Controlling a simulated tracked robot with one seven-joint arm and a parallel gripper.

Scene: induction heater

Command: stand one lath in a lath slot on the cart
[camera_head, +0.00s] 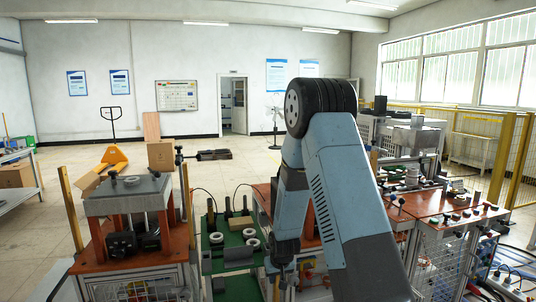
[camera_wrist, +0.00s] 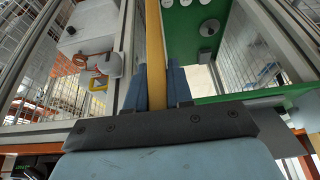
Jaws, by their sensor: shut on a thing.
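My gripper (camera_wrist: 160,85) is shut on a yellow lath (camera_wrist: 154,45), which stands between its two blue-grey fingers and runs on toward the top of the wrist view. In the head view my gripper (camera_head: 281,268) is low in the middle, beside the right edge of a green-topped stand (camera_head: 236,222) that may be the cart. The lath's far end and any slot near it are hidden. Other lath-like wooden strips stand upright at the left bench: one (camera_head: 71,208) at its left side, leaning slightly, and one (camera_head: 187,195) at its right side.
The left bench (camera_head: 120,266) has a brown top, a press-like machine (camera_head: 127,195) and a wire-mesh base. White rings (camera_head: 249,233) lie on the green top. A brown-topped cabinet (camera_head: 440,208) with fittings stands right of my arm. Open floor lies behind.

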